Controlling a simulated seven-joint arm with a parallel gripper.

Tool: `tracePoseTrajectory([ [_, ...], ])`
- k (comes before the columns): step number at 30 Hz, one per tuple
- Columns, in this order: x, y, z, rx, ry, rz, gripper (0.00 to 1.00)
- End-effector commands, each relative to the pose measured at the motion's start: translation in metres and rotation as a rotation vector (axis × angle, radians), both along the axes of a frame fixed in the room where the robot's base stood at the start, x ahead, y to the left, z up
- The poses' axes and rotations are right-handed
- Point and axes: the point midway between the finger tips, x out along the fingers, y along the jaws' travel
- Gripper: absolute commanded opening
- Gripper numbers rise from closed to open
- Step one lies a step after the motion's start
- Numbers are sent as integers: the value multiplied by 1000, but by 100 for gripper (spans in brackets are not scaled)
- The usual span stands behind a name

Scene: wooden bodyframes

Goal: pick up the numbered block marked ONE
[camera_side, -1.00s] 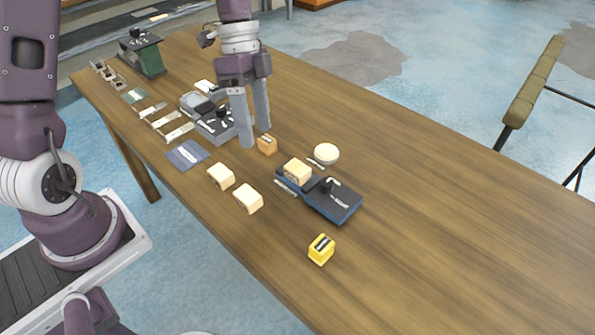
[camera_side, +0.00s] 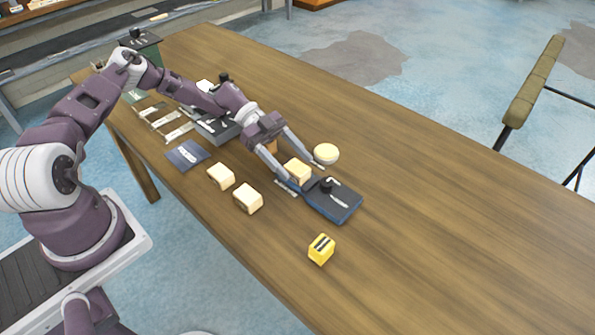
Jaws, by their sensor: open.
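A cream block (camera_side: 298,172) sits on the left end of a dark blue tray (camera_side: 345,207). My gripper (camera_side: 295,164) is open and reaches in from the upper left, with one finger on either side of this block in the picture. I cannot tell whether the fingers touch it. Two more cream blocks lie on the table, one on the left (camera_side: 221,176) and one nearer the camera (camera_side: 248,198). A yellow block (camera_side: 321,250) with dark stripes on top stands at the front. I cannot read a ONE on any block.
A round cream object (camera_side: 326,153) stands right beside my right finger. A black knob (camera_side: 326,186) rises from the tray. A blue-grey card (camera_side: 187,154) and a grey device (camera_side: 217,128) lie to the left. The right side of the wooden table (camera_side: 440,220) is clear.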

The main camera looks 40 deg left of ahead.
Motion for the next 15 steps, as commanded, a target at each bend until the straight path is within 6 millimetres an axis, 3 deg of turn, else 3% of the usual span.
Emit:
tracePoseTrajectory([
  [4,-1,-23,-9,0,2,0,62],
  [11,0,-27,-11,2,2,1,62],
  [12,0,-26,-11,2,2,1,60],
  [15,0,-26,-11,2,2,1,40],
])
